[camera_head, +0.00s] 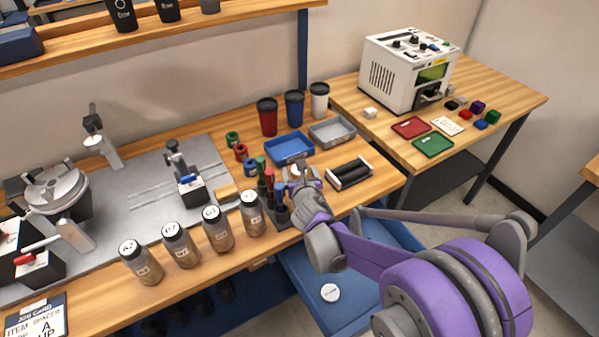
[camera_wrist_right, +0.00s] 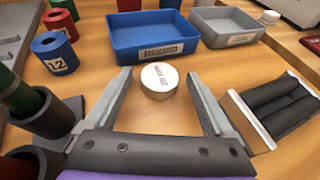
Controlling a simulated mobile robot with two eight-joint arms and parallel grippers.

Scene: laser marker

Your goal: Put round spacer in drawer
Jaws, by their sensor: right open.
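A short round disc (camera_wrist_right: 159,80) with a pale, lettered top, which looks like the round spacer, lies on the wooden bench in the right wrist view. My right gripper (camera_wrist_right: 158,82) is open, with one finger on either side of the disc and visible gaps to it. In the head view my right gripper (camera_head: 297,180) is low over the bench and largely covers this spot. An open blue drawer (camera_head: 300,275) stands below the bench's front edge. A white round disc (camera_head: 330,292) lies in it. My left gripper is not in view.
A blue tray (camera_wrist_right: 155,42) and a grey tray (camera_wrist_right: 227,27) stand behind the disc. A black roller holder (camera_wrist_right: 275,110) is close on the right. Dark cups (camera_wrist_right: 55,115) and a blue numbered cylinder (camera_wrist_right: 54,54) are on the left. Several jars (camera_head: 218,230) line the bench front.

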